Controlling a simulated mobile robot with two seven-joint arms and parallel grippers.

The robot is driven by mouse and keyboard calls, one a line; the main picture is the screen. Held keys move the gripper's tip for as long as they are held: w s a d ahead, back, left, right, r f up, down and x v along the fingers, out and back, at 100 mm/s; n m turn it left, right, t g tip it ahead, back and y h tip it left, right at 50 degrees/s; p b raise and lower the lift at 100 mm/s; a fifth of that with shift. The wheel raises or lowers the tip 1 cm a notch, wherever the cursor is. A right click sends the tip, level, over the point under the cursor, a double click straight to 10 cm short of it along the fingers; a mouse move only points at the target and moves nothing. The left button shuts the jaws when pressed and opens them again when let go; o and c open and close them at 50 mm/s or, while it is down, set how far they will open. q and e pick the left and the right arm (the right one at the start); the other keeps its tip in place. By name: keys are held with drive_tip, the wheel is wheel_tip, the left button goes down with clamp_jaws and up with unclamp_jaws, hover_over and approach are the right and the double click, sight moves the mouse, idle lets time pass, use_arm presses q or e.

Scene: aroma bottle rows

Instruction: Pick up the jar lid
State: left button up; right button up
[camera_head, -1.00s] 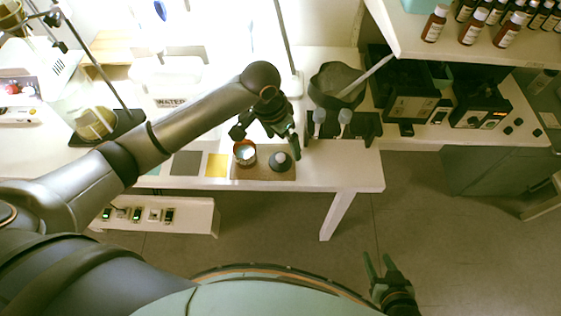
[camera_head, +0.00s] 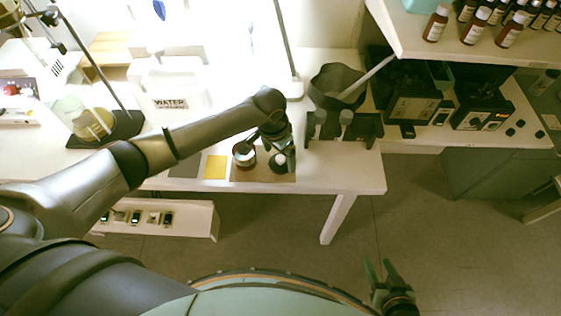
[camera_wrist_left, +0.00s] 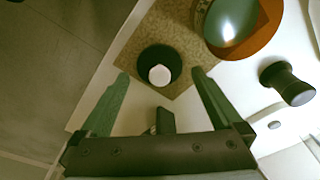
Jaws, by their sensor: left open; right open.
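The jar lid (camera_head: 279,167), dark and round with a pale knob, lies on a tan mat (camera_head: 238,177) near the table's front edge. In the left wrist view the lid (camera_wrist_left: 148,60) shows between my left fingers. My left gripper (camera_head: 281,155) is open above the lid, one finger on each side in the wrist view; contact cannot be told. My right gripper (camera_head: 379,265) is open and empty over the floor, away from the table.
A dark rack (camera_head: 365,131) with grey-topped items stands right of the mat, and a dark pot (camera_head: 337,86) behind it. A yellow square (camera_head: 215,167) lies left of the mat. Brown bottles (camera_head: 474,27) stand on the shelf at upper right.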

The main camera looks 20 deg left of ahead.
use_arm(q)
drive_tip(key=shift+w+d+f, duration=0.1)
drive_tip(key=shift+f, duration=0.85)
drive_tip(key=shift+c, duration=0.2)
